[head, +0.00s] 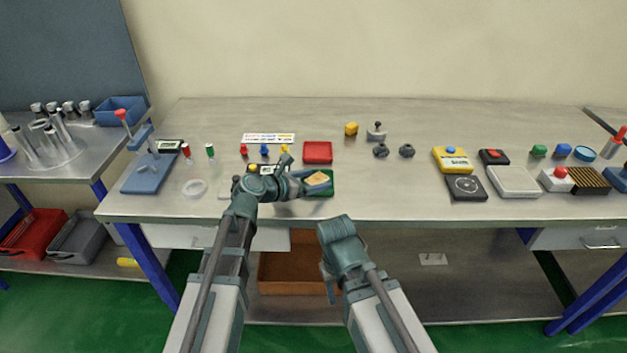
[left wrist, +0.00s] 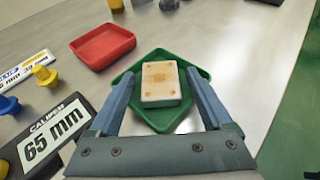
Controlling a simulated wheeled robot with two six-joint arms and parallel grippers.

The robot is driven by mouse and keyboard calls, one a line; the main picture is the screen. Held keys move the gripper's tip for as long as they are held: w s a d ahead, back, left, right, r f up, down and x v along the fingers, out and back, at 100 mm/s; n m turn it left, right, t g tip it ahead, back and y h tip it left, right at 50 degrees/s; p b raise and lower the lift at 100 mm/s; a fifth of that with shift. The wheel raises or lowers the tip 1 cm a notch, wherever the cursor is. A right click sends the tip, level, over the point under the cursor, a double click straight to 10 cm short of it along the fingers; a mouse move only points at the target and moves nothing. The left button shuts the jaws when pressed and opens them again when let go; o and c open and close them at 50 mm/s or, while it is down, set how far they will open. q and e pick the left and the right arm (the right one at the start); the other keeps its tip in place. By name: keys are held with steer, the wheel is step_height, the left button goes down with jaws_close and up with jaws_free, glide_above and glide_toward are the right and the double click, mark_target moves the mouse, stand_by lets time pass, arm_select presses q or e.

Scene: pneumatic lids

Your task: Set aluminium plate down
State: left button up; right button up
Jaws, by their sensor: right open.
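A small block-like plate (left wrist: 161,83) with a tan top, marks near its corners and pale sides lies in the green tray (left wrist: 155,119). In the head view the plate (head: 317,179) shows beside my left gripper, over the green tray (head: 331,186). My left gripper (left wrist: 160,75) is open; its fingers stand on either side of the plate, with a visible gap to each side. The left gripper (head: 315,185) partly covers the tray in the head view. My right gripper (head: 327,283) is open and empty, low in front of the bench edge.
A red tray (head: 318,152) sits just behind the green one. A caliper display reading 65 mm (left wrist: 50,133) and coloured pegs (head: 264,150) are to the left. Bench right of the green tray is clear.

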arm_select(q)
steer(key=shift+r, duration=0.1)
steer(key=p+v, duration=0.5)
steer(key=v, duration=0.7)
steer(key=shift+r, duration=0.1)
